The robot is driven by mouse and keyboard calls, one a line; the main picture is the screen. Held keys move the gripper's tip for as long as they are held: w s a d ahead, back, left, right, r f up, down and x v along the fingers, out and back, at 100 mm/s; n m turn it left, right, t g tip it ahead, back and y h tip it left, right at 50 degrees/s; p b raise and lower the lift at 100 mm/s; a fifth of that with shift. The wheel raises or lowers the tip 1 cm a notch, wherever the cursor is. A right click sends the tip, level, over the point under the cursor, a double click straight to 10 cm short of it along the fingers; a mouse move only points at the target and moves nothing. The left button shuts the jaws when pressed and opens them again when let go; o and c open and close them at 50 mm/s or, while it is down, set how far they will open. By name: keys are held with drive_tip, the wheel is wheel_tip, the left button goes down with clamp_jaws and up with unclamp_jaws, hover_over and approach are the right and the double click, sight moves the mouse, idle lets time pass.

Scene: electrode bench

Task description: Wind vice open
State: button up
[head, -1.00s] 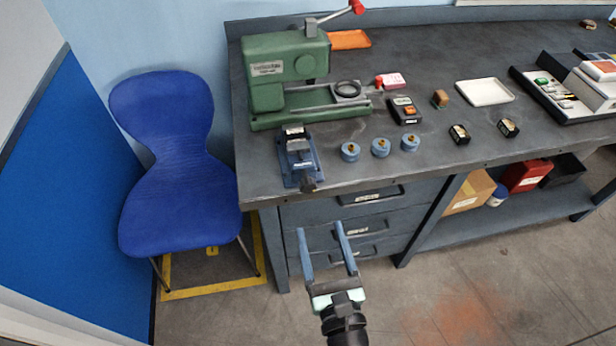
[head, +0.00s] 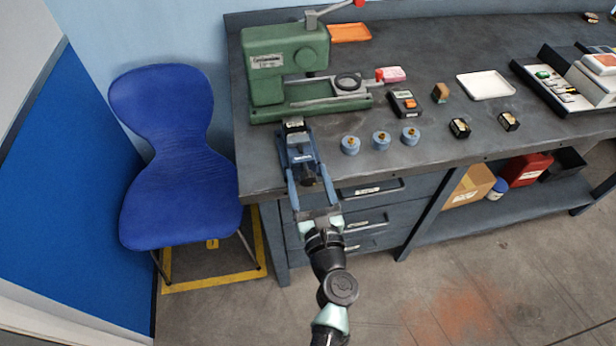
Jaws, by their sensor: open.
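A small blue vice (head: 301,150) stands at the front left edge of the bench, below the green press. A light metal block shows at its far end, at the jaws. Its dark handle end (head: 308,182) faces the front edge. My gripper (head: 307,176) is open, its two blue fingers pointing at the vice from the front, one on each side of the handle end. I cannot tell whether the fingers touch it. The vice's jaw gap is too small to make out.
The green press (head: 285,65) stands close behind the vice. Several blue round pieces (head: 381,141) sit to the right of the vice. A black device with orange button (head: 405,102) lies behind them. A blue chair (head: 175,160) stands left of the bench (head: 450,150).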

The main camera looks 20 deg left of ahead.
clamp_jaws()
drive_tip(key=shift+n, duration=0.3)
drive_tip(key=n+b, duration=0.3)
drive_tip(key=shift+f+n, duration=0.15)
drive_tip(key=shift+n, duration=0.15)
drive_tip(key=n+b, duration=0.4)
drive_tip(key=n, duration=0.2)
drive_tip(key=n+b, duration=0.3)
drive_tip(key=n, duration=0.2)
drive_tip(key=shift+n+b, duration=0.3)
drive_tip(key=shift+r+n+b, duration=0.2)
drive_tip(key=shift+n+b, duration=1.25)
drive_tip(key=shift+n, duration=0.85)
